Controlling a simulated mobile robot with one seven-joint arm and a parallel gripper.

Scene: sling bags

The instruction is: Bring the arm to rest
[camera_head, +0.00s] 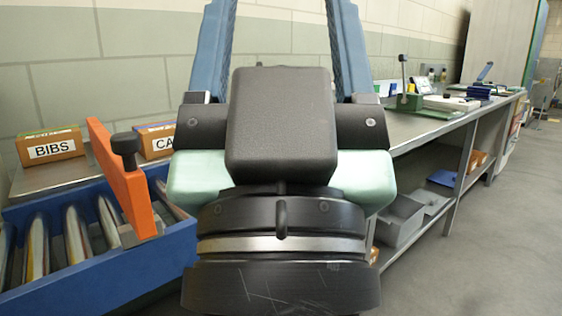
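My arm (280,225) fills the middle of the view, close to the camera. It shows a scratched black round base, mint-green side parts and a black block. Two blue bars rise from black side mounts and run off the top edge. I cannot make out gripper fingertips anywhere, nor any held object. The arm hides what lies directly behind it.
At left, a blue-framed roller conveyor (100,262) has an orange lever plate (124,180). Behind it stand a box labelled BIBS (50,147) and another box (155,140). At right runs a long metal workbench (415,130) with a grey bin (400,220) below. Floor at far right is clear.

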